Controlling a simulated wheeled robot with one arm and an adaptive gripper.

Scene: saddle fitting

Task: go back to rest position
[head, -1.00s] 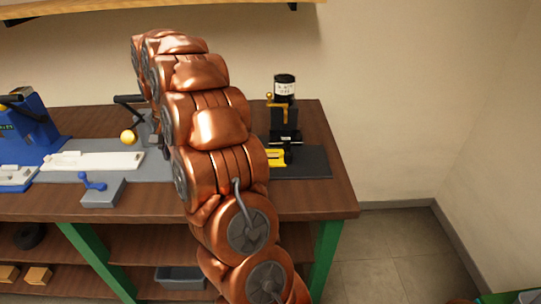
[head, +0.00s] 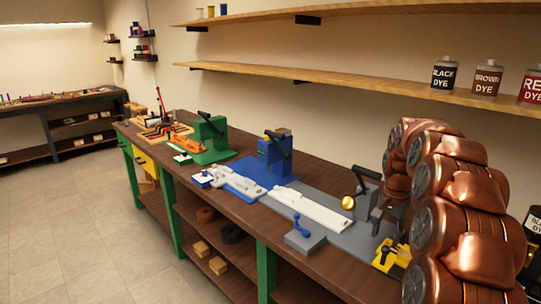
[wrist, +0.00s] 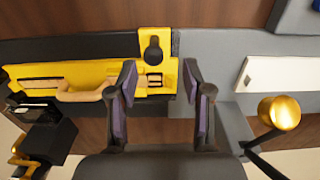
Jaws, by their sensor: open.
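My gripper (wrist: 160,82) is open in the wrist view, its two dark fingers apart with nothing held between them. It is over the bench, with a yellow fixture (wrist: 80,72) showing beyond and left of the fingers; height above it cannot be told. A black round-ended part (wrist: 153,50) of that fixture shows beyond the gap. In the head view my copper arm fills the right side and hides part of the bench. The yellow fixture also shows there (head: 392,257), just left of my arm.
A brass ball on a lever (wrist: 279,112) stands right of my fingers. The bench (head: 250,212) carries a blue press (head: 276,157), a green press (head: 208,138) and a grey block (head: 299,238). Shelves with dye bottles (head: 487,76) hang above. The floor (head: 75,225) at left is clear.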

